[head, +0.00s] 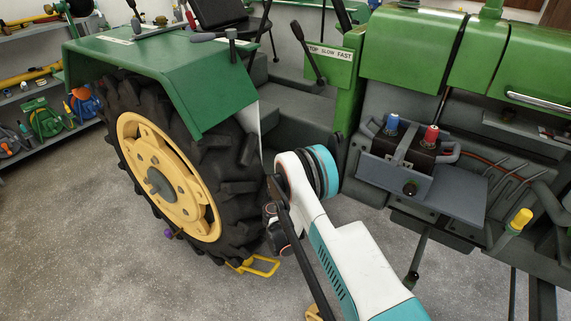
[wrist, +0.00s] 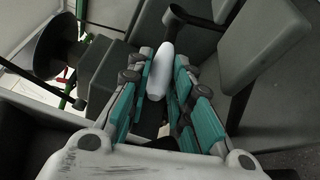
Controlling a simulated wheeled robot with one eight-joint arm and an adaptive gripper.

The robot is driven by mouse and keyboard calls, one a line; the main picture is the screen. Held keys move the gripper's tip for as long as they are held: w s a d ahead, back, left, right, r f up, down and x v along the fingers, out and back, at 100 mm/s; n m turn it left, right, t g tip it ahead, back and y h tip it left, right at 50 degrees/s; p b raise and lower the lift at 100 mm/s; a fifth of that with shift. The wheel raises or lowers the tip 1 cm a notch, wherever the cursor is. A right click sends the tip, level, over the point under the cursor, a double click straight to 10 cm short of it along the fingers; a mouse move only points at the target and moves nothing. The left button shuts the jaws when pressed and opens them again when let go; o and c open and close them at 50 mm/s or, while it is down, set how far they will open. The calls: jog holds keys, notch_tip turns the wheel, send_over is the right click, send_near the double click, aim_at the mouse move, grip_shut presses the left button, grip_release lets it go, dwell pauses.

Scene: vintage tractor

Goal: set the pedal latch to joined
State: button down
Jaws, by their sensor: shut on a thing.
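In the wrist view, my gripper (wrist: 164,88) has its teal and dark fingers closed on both sides of a pale, rounded, bar-like handle (wrist: 160,66). The handle's upper end sticks out past the fingertips. It may be the pedal latch's handle, but its lower part is hidden between the fingers, and I cannot tell which position it is in. In the head view, my white and teal arm reaches down beside the tractor's rear tyre (head: 200,165). It covers the pedal area, and I cannot make out the gripped handle there.
In the wrist view, dark grey plates and blocks (wrist: 270,65) crowd close on the right, and a dark round knob or pedal (wrist: 55,48) is at left. In the head view, a yellow step or chock (head: 262,266) lies by the tyre. The floor (head: 90,240) at left is clear.

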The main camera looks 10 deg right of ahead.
jog(key=shift+f+t, duration=0.3)
dwell(0.4)
jog(key=c, duration=1.4)
grip_release()
jog(key=shift+d, duration=0.1)
jog(key=shift+w, duration=0.1)
